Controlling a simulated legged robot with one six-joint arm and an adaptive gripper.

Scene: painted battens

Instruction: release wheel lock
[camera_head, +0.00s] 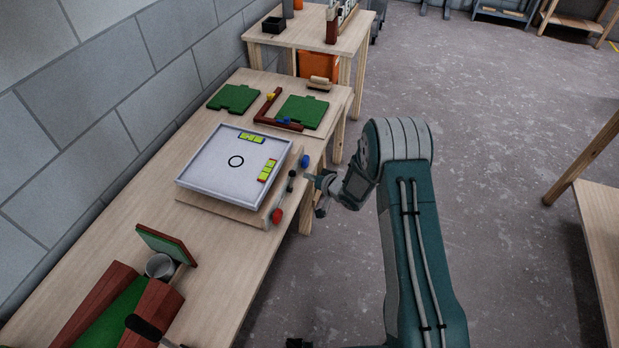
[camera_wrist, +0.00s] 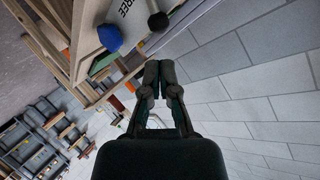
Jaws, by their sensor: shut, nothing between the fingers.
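A white square tray (camera_head: 212,185) with a black ring and yellow-green level strips sits on a wooden base. Along its right side are a blue knob (camera_head: 305,160), a dark small knob (camera_head: 291,174) and a red knob (camera_head: 277,215). I cannot tell for certain which is the wheel lock. In the wrist view the blue knob (camera_wrist: 107,37) and the dark knob (camera_wrist: 157,20) show beside a label partly reading "REE". My gripper (camera_head: 310,178) is right of the dark knob, apparently apart from it. The wrist view shows its fingers (camera_wrist: 160,68) shut and empty.
Green panels (camera_head: 234,98) and a red-brown angled frame (camera_head: 268,108) lie behind the tray on the bench (camera_head: 120,215). A metal cup (camera_head: 160,266) and red-brown battens (camera_head: 100,295) are at the front left.

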